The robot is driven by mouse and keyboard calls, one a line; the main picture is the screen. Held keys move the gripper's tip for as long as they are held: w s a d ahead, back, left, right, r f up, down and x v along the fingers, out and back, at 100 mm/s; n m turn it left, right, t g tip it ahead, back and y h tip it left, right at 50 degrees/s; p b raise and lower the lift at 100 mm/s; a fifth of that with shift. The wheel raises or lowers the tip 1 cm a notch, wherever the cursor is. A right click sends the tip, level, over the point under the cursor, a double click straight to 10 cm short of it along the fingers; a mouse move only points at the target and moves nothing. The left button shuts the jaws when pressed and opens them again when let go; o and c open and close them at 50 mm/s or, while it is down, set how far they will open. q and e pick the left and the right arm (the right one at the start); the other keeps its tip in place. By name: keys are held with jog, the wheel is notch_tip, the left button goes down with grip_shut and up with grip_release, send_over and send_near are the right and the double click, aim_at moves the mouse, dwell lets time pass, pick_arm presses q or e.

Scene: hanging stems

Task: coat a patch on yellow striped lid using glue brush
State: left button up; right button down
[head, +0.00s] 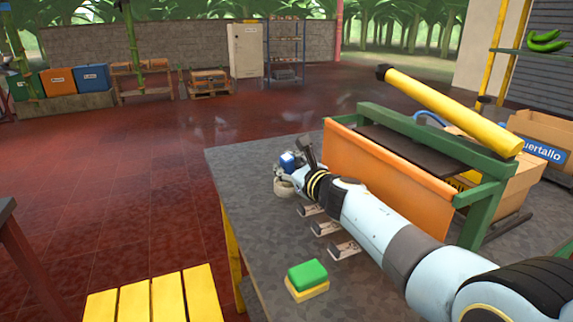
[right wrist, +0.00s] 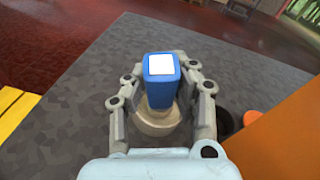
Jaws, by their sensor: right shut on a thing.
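My right gripper (right wrist: 163,101) is shut on a blue block-like thing (right wrist: 161,80) with a white patch on its top end, held between the two fingers. Below it, a beige round pot or base (right wrist: 157,122) is partly hidden; I cannot tell whether the two are joined. In the head view the blue thing (head: 289,160) and the beige round thing (head: 284,187) show at the far side of the grey table, by my right gripper. I cannot make out a glue brush or a yellow striped lid for certain. My left gripper is not in view.
A green and yellow sponge (head: 307,276) and several small metal pieces (head: 343,249) lie on the grey table (head: 250,205). An orange bin (head: 375,175) in a green frame stands right of my arm. A yellow slatted surface (head: 150,300) is front left.

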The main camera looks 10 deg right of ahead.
jog(key=shift+r+p, duration=2.8)
jog(key=shift+r, duration=0.65)
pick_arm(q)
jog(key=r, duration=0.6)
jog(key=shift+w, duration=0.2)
pick_arm(e)
jog(key=shift+f, duration=0.1)
